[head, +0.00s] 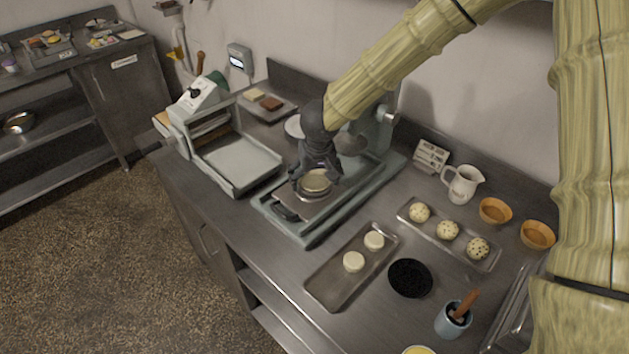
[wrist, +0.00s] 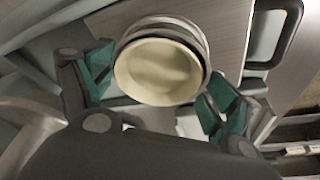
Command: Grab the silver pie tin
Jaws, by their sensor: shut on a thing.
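The silver pie tin (head: 314,193) is round and shiny, with cream-coloured dough inside. It is at the plate of the grey-green press machine (head: 318,238) in the head view. Whether it touches the plate is hard to tell. My gripper (head: 315,175) reaches down over the tin from behind. In the wrist view, the tin (wrist: 165,24) lies between the green-padded fingers of my gripper (wrist: 160,85), which is shut on it. The far contact points are partly hidden.
A white-and-grey machine with a tray (head: 238,163) stands left of the press. In front are a tray with two pale dough rounds (head: 322,283), a black round pad (head: 410,278) and a tray of speckled balls (head: 485,262). A white jug (head: 463,186) stands at the right.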

